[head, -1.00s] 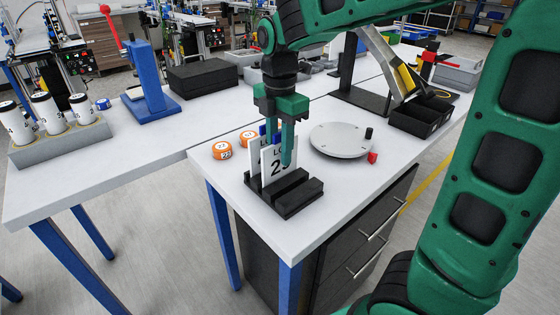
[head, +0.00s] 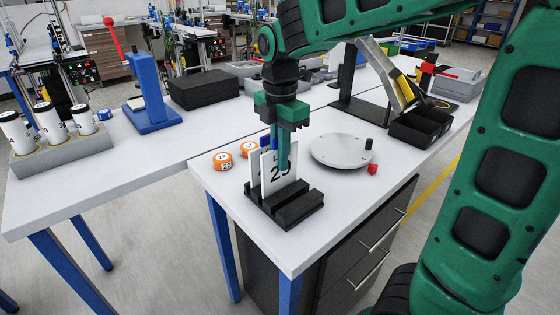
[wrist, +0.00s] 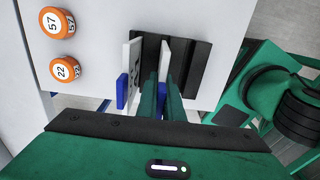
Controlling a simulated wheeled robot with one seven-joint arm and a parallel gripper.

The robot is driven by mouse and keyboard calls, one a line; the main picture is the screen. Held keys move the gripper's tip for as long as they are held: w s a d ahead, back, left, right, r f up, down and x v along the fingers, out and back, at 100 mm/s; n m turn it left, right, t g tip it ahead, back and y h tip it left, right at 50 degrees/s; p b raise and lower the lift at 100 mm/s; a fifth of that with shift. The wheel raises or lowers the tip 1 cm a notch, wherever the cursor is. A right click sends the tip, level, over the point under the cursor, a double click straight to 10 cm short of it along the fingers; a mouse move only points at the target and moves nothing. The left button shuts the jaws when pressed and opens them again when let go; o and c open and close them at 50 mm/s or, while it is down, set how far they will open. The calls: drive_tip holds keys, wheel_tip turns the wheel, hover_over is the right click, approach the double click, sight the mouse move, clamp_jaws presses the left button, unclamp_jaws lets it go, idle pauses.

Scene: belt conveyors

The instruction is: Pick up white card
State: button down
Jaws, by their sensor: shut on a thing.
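A white card (head: 286,170) with black print, including what looks like "29", stands upright in a slot of the black holder (head: 297,207) near the table's front corner. My gripper (head: 283,166) reaches down from above and is shut on this card. In the wrist view its green fingers (wrist: 163,88) close on the thin edge of the card (wrist: 165,52), which still sits at the holder (wrist: 200,60). A second white card (head: 255,172) stands beside it to the left; it also shows in the wrist view (wrist: 133,68). The fingers partly hide the held card's face.
Two orange numbered cylinders (head: 223,161) stand left of the holder. A round grey plate (head: 340,150) lies to the right, with a small red piece (head: 373,169) and a black piece beside it. A blue press (head: 148,90) and black box (head: 205,89) stand farther back.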

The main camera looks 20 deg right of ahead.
wheel_tip(320, 180, up, 3)
drive_tip(key=shift+f, duration=0.1)
drive_tip(key=s+a+r, duration=0.3)
drive_tip(key=a+r, duration=0.4)
drive_tip(key=a, duration=0.4)
drive_tip(key=shift+a, duration=0.15)
